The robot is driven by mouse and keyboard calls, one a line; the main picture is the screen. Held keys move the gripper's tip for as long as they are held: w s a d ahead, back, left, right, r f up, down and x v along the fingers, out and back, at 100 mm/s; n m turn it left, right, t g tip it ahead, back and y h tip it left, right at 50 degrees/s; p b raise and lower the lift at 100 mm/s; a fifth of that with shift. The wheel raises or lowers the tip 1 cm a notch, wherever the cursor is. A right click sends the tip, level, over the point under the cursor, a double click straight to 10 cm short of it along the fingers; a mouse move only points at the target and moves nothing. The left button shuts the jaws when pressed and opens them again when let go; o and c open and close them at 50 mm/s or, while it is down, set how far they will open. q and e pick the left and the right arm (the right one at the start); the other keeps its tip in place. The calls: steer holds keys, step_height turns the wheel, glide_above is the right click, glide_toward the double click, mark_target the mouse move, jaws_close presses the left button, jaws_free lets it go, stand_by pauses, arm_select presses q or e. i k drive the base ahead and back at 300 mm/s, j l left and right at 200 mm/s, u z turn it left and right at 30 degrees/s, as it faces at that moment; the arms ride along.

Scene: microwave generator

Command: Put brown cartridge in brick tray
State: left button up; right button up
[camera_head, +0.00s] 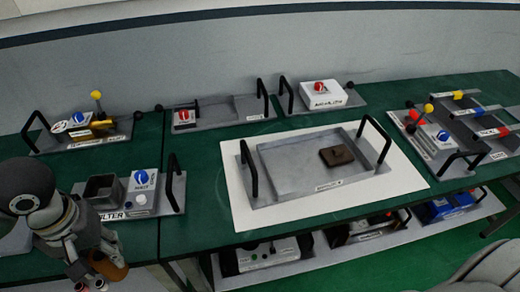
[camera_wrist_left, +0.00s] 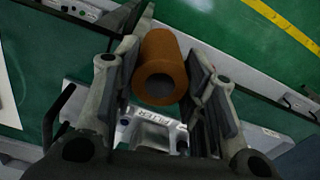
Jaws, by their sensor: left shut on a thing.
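The brown cartridge (camera_wrist_left: 158,52) is a hollow orange-brown cylinder. In the left wrist view it sits between the two fingers of my left gripper (camera_wrist_left: 163,80), its open end facing the camera. In the head view, my left gripper (camera_head: 97,268) is shut on the cartridge (camera_head: 114,266) at the lower left, in front of the filter station. The brick tray (camera_head: 285,165) is a shallow grey tray with black handles at the centre, well right of the gripper. A dark brown brick (camera_head: 337,155) lies in its right part. My right gripper is not in view.
The tray module rests on a white sheet (camera_head: 408,184) on the green table. The filter station (camera_head: 150,200), with a square well and blue knob, stands between gripper and tray. Other modules (camera_head: 225,109) line the back. The tray's left half is bare.

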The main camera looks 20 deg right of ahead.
mark_target(317, 170)
steer(key=k+z, duration=0.1)
steer(key=z, duration=1)
